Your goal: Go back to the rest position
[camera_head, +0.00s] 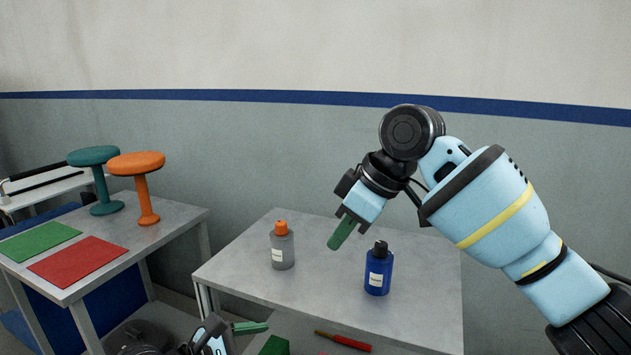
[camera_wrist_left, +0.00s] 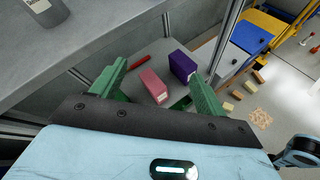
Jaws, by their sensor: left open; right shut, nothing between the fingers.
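My right gripper (camera_head: 342,232) is shut and empty, with green fingers pointing down above the right-hand grey table, between the two bottles. My left gripper shows at the bottom of the head view (camera_head: 245,328), partly cut off. In the left wrist view my left gripper (camera_wrist_left: 160,88) is open, its green fingers wide apart with nothing held between them. Below it, beyond the fingers, lie a pink block (camera_wrist_left: 153,86) and a purple block (camera_wrist_left: 183,66) on a lower surface.
A grey bottle with an orange cap (camera_head: 282,249) and a blue bottle (camera_head: 378,272) stand on the grey table (camera_head: 245,268). Left, another table (camera_head: 185,222) bears a teal stool (camera_head: 100,180), an orange stool (camera_head: 145,188), a green mat (camera_head: 38,240) and a red mat (camera_head: 78,261).

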